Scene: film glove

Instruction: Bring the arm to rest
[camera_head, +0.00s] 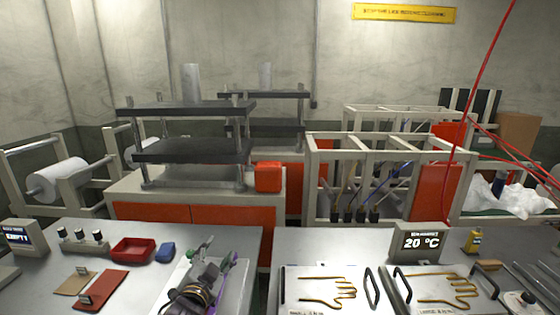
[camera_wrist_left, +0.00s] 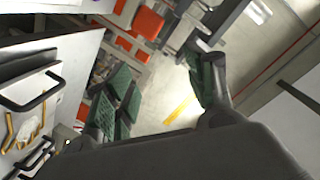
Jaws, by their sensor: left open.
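My left gripper (camera_head: 211,262) is at the bottom centre of the head view, over the front of the left table. In the left wrist view my left gripper (camera_wrist_left: 163,92) has its green-padded fingers spread wide with nothing between them. My left arm is mostly out of the head view. My right gripper is not in view.
A red tray (camera_head: 133,250) and a blue block (camera_head: 166,252) lie on the left table (camera_head: 60,256). Glove-shaped formers on plates (camera_head: 325,285) and a temperature display (camera_head: 420,242) are on the right table. A press (camera_head: 190,150) and white frames (camera_head: 365,150) stand behind. A gap separates the tables.

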